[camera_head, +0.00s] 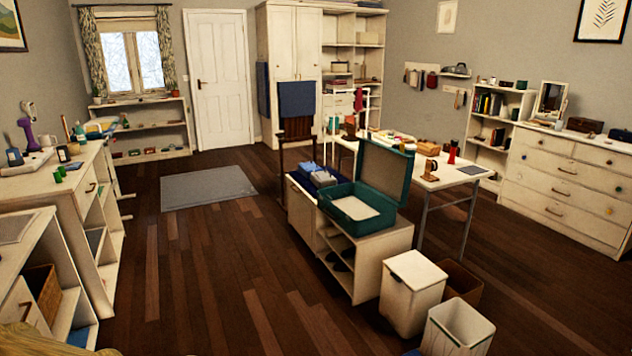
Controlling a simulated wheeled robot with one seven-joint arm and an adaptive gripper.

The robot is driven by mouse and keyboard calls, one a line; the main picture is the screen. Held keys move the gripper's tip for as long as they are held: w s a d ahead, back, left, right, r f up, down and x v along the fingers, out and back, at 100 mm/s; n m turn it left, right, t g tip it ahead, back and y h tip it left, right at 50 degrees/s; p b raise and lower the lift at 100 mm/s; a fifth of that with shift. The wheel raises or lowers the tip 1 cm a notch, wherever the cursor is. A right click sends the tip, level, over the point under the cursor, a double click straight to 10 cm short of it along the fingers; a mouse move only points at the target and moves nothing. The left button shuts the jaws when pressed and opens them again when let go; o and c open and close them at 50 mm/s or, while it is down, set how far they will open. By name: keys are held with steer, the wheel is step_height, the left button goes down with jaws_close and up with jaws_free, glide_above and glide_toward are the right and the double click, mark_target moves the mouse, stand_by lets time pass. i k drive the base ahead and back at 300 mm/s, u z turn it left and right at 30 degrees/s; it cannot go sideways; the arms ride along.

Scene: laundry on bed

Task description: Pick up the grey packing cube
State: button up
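I cannot make out the grey packing cube for certain. A small grey boxy item (322,178) lies on the low cream cabinet (385,248), left of the open green suitcase (350,207). It is too small to tell whether it is the cube. Light blue items lie beside it on a dark blue surface. The suitcase has its lid raised and a pale flat panel inside. My gripper is not in view.
A white bin (411,295), an open pale bin (458,332) and a brown box (462,283) stand at the cabinet's near end. A cluttered table (455,182) stands behind. Wooden floor (215,270) is clear between the cabinet and the left shelves (95,225).

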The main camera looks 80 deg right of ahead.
mark_target(322, 179)
steer(key=z, duration=2.05)
steer(key=i, duration=3.65)
steer(key=z, duration=1.4)
